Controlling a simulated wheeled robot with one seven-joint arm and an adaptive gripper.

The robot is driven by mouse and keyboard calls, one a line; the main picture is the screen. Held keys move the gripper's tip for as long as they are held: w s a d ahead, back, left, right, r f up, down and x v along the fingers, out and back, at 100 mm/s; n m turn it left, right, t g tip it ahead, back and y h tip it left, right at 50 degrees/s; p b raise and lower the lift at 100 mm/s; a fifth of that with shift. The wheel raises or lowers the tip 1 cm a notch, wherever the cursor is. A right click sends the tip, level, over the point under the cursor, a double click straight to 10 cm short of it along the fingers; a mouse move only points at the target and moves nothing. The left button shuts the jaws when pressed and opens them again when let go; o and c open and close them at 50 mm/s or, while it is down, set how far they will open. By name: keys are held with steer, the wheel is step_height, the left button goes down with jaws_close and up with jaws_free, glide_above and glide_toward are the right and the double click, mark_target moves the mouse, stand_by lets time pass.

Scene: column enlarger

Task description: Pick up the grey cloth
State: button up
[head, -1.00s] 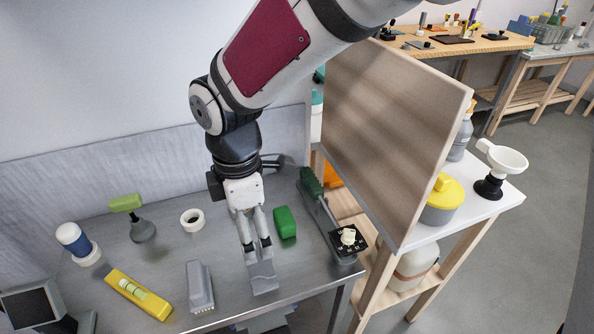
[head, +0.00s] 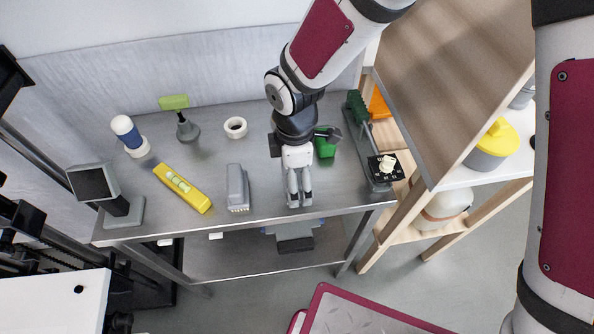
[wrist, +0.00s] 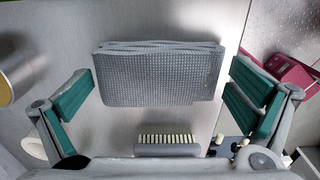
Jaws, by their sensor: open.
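The grey cloth (wrist: 160,73) is folded flat with a textured weave. In the wrist view it lies on the metal table, in the space between my two green-padded fingers, which are spread apart. A gap shows on each side between finger and cloth. In the head view my gripper (head: 299,203) points down over the front part of the table. I cannot make out the cloth there; the gripper seems to hide it. My gripper is open and holds nothing.
A grey brush (head: 238,188) lies just left of my gripper, with a yellow level (head: 182,187) beyond. A green block (head: 325,147) is behind, and a black dial unit (head: 385,168) stands right. The table's front edge (head: 250,218) is close. A wooden panel (head: 445,70) rises at right.

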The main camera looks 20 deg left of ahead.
steer(key=c, duration=0.9)
steer(key=shift+o, duration=0.2)
steer(key=shift+r, duration=0.5)
steer(key=r, duration=0.1)
steer(key=s+r, duration=0.1)
steer(key=shift+d+r, duration=0.15)
steer(key=shift+r, duration=0.15)
steer(key=s+d+r+b, duration=0.1)
steer(key=s+d, duration=0.2)
steer(key=s, duration=1.1)
steer(key=shift+s+d+r, duration=0.15)
steer(key=shift+s+d, duration=0.1)
steer(key=shift+d, duration=0.1)
